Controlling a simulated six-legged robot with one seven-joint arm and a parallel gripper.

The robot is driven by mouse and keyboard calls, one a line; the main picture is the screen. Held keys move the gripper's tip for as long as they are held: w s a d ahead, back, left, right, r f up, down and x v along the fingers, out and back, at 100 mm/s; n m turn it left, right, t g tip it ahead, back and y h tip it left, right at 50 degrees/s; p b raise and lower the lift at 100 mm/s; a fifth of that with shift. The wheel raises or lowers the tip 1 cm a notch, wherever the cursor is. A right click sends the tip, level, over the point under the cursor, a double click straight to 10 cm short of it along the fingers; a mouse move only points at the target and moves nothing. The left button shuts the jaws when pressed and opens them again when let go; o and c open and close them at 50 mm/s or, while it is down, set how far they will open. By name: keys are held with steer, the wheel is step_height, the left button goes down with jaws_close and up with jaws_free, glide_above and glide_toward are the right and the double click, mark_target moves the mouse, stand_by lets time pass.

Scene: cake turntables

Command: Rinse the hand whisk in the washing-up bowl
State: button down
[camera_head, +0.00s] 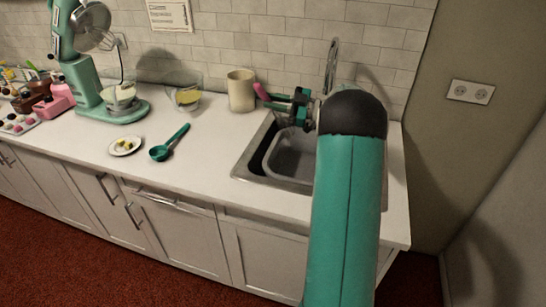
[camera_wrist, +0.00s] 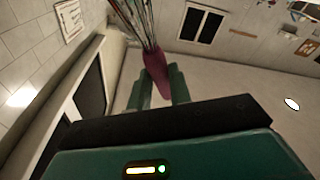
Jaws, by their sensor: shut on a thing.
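My gripper (camera_head: 277,101) is above the left part of the sink. It is shut on the pink handle of the hand whisk (camera_head: 262,92). In the wrist view the maroon-looking handle (camera_wrist: 155,66) sits between the two green fingers, and the wire loops run up out of the top of the picture. In the head view the wires cannot be made out. The grey washing-up bowl (camera_head: 291,158) sits in the metal sink (camera_head: 244,170), below the gripper. My arm hides the right part of both.
A tap (camera_head: 332,62) rises behind the sink. A cream canister (camera_head: 241,90) stands close left of the gripper. Further left are a glass bowl (camera_head: 184,95), a green scoop (camera_head: 170,143), a small plate (camera_head: 125,146) and a stand mixer (camera_head: 85,85). The front counter is clear.

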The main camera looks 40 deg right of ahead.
mark_target(257, 86)
steer(key=shift+r, duration=0.1)
step_height(257, 86, up, 4)
steer(key=shift+f, duration=0.1)
stand_by(0.5)
stand_by(0.7)
